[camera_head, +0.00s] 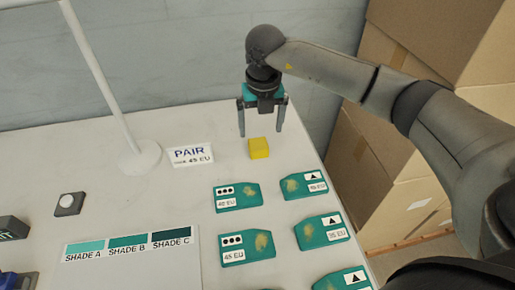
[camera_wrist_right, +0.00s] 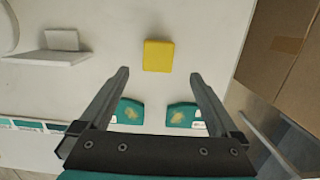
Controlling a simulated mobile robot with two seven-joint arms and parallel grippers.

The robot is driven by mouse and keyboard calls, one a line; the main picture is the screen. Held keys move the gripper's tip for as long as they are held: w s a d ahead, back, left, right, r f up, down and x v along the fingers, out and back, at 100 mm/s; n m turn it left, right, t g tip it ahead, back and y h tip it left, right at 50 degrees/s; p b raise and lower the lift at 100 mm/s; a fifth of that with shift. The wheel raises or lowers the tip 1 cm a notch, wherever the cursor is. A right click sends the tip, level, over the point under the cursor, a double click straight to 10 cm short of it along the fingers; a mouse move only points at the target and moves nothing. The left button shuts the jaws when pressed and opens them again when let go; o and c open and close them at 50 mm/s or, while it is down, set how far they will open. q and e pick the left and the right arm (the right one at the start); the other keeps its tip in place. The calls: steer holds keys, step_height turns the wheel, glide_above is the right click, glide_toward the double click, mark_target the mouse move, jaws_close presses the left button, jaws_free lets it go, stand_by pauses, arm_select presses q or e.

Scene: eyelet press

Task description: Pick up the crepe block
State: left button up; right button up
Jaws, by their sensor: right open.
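The crepe block looks to be the small yellow block (camera_head: 258,148) on the white table, near its far right edge. It also shows in the right wrist view (camera_wrist_right: 158,56), just beyond the fingertips and between their lines. My right gripper (camera_head: 262,133) is open and empty, fingers pointing down, above and close to the block. Its two fingers also show in the right wrist view (camera_wrist_right: 160,75), spread apart with nothing between them. I cannot tell the exact height of the fingertips over the block. My left gripper is not in view.
A white PAIR sign (camera_head: 191,155) stands left of the block, and a white pole on a round base (camera_head: 142,158) is further left. Several green labelled pieces (camera_head: 238,196) lie nearer. A shade card (camera_head: 130,262) lies front left. Cardboard boxes (camera_head: 375,165) stand beyond the table's right edge.

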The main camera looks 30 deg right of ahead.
mark_target(259, 143)
steer(key=shift+f, duration=0.6)
steer(key=shift+w+f, duration=0.15)
steer(key=shift+f, duration=0.3)
steer(key=f, duration=0.2)
steer(key=w+f+b, duration=0.1)
steer(key=f, duration=0.1)
steer(key=shift+f, duration=0.4)
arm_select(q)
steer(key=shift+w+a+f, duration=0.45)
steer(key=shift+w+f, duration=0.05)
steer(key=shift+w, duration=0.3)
arm_select(e)
steer(key=shift+c, duration=0.3)
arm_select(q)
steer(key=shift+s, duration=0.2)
arm_select(e)
steer(key=c, duration=1.4)
steer(key=shift+r, duration=0.2)
arm_select(q)
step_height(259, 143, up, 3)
steer(key=p, duration=0.2)
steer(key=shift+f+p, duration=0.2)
steer(key=shift+p, duration=0.1)
arm_select(e)
step_height(259, 143, up, 20)
steer(key=shift+f, duration=0.15)
